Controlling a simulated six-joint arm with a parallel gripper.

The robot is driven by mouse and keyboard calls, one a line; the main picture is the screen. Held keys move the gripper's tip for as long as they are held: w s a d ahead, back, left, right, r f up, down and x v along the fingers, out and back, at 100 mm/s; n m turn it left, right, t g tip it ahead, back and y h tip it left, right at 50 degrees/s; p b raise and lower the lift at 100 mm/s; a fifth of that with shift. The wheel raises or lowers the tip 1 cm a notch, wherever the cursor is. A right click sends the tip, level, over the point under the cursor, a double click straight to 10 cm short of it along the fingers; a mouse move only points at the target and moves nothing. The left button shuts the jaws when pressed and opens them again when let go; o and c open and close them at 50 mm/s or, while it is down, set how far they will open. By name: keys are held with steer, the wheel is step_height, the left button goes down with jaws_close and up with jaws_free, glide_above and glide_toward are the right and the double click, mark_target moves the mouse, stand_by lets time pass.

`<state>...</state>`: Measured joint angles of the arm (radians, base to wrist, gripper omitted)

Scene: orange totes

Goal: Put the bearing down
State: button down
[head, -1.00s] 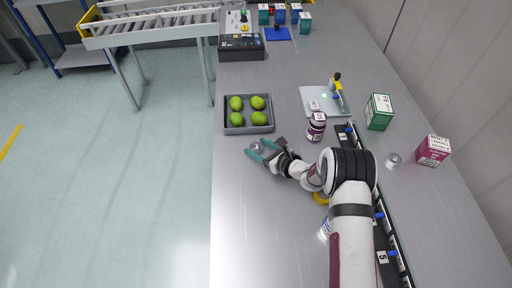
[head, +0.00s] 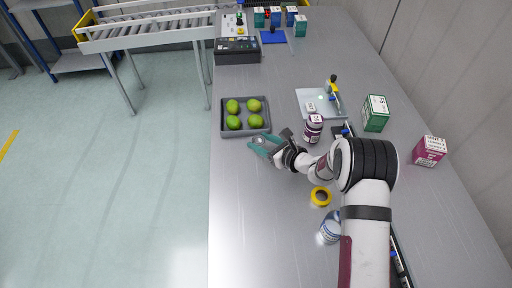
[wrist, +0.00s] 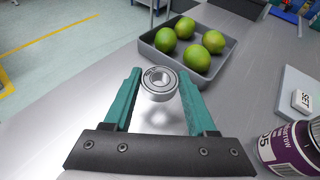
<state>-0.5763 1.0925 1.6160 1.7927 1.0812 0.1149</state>
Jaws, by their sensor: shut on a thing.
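The bearing (wrist: 159,86) is a short silver metal ring with a dark inner groove and an open bore. My gripper (wrist: 160,82) is shut on it, with one teal finger on each side. In the head view my gripper (head: 262,143) points left over the bench, just below the grey tray, and the bearing (head: 260,139) shows small between the fingertips. The bearing's face tilts toward the wrist camera. I cannot tell whether its underside touches the bench or hangs slightly above it.
A grey tray (head: 266,131) of several green limes stands just beyond the gripper. A purple-labelled jar (head: 313,128) stands right of the wrist, with a flat plate (head: 304,96) behind it. A yellow ring (head: 320,196) and a blue-white can (head: 330,227) lie nearer. The bench's left front is bare.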

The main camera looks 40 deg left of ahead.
steer(key=w+d+r+m+t, duration=0.15)
steer(key=w+d, duration=0.25)
steer(key=d, duration=0.5)
steer(key=w+d+r+m+t+h, duration=0.1)
steer(key=w+d+r, duration=0.2)
steer(key=d, duration=0.7)
steer(key=w+d+r+m+t, duration=0.15)
steer(key=w+d, duration=0.25)
steer(key=d, duration=0.5)
steer(key=d+m+t+h, duration=0.4)
steer(key=d, duration=2)
glide_above(406, 200)
step_height(406, 200, down, 7)
steer(key=shift+d+r, duration=0.15)
step_height(406, 200, down, 4)
steer(key=shift+f, duration=0.1)
steer(key=shift+f, duration=0.1)
steer(key=shift+c, duration=1)
jaws_free()
